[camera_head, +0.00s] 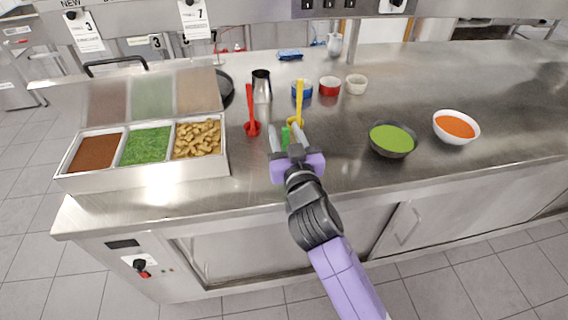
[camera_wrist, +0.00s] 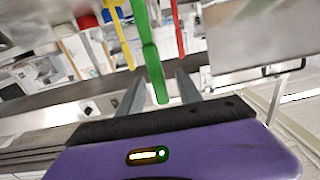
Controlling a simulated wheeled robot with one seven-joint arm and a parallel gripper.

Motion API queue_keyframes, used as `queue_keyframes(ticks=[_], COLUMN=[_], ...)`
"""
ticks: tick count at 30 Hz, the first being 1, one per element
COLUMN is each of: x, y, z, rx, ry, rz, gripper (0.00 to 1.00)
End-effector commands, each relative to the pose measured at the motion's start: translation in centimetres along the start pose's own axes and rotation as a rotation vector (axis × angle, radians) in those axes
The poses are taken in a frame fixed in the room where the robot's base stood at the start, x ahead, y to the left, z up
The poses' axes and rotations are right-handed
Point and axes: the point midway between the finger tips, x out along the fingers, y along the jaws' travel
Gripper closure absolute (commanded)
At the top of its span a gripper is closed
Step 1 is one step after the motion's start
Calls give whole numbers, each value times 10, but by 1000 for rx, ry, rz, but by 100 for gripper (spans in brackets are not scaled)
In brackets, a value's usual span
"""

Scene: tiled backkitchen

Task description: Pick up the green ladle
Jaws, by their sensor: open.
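The green ladle (camera_head: 286,136) shows as a short green piece between the fingers of my gripper (camera_head: 284,128), above the counter's front part. The rest of it is hidden by the gripper in the head view. In the wrist view the green ladle's long handle (camera_wrist: 153,62) runs down between my two open fingers (camera_wrist: 161,74), with its end close to the palm. I see gaps on both sides of it. The gripper is open and holds nothing.
A red ladle (camera_head: 251,127) stands left of my gripper and a yellow ladle (camera_head: 298,105) just behind it. A food tray (camera_head: 226,160) is at the left. A green soup bowl (camera_head: 411,151) and an orange soup bowl (camera_head: 477,136) are at the right.

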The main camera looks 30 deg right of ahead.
Motion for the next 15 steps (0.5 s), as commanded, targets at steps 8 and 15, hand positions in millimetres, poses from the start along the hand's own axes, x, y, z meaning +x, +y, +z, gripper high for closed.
queue_keyframes(ticks=[8,15], x=[0,-1], y=[0,0], z=[0,0], rx=[0,0], ry=[0,1], rz=[0,0], gripper=[96,100])
